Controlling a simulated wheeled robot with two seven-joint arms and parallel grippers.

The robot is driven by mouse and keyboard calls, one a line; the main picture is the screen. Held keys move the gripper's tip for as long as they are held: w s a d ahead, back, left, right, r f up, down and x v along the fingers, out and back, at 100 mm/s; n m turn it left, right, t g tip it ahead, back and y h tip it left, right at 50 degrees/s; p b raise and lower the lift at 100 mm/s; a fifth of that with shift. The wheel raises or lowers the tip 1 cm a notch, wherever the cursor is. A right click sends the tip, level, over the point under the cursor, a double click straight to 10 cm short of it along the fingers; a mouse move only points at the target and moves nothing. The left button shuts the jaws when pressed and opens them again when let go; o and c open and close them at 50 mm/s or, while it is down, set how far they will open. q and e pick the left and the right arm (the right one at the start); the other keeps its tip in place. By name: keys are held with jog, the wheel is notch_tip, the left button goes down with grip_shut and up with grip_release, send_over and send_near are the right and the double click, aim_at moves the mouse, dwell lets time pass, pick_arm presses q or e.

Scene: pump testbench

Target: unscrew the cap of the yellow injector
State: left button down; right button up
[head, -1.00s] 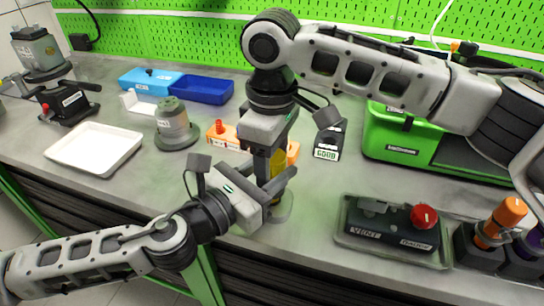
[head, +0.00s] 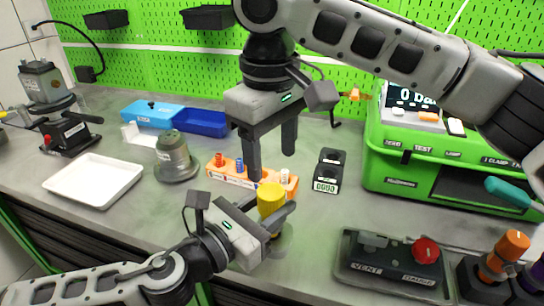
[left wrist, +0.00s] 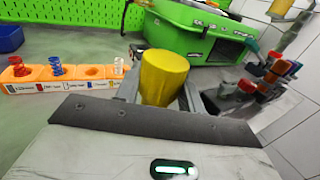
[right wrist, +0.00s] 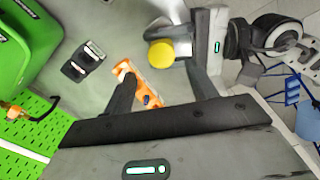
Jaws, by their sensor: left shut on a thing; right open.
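The yellow injector (head: 270,199) stands upright at the front of the bench in the head view. My left gripper (head: 271,218) is shut around its lower part. The left wrist view shows the yellow body (left wrist: 163,78) between the jaws. The right wrist view shows its round yellow top (right wrist: 161,54) from above. I cannot make out a seam between cap and body. My right gripper (head: 271,163) is open and empty, pointing down above and behind the injector, apart from it. No cap shows between its fingers.
An orange rack (head: 250,180) with small coloured parts stands behind the injector. A grey pump part (head: 175,157) and white tray (head: 92,180) are left.

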aim_at(273, 191)
pick_arm(q)
jog(key=shift+f, duration=0.15)
pick_arm(e)
notch_tip(273, 191, down, 7)
jog(key=shift+w+f, duration=0.1)
jog(key=shift+w, duration=0.05)
jog(key=shift+d, duration=0.1)
jog(key=c, duration=1)
jog(key=o, duration=1.1)
jog(key=shift+r, duration=0.2)
jog(key=shift+r, duration=2.15)
pick_arm(q)
jog(key=c, duration=0.8)
grip_release()
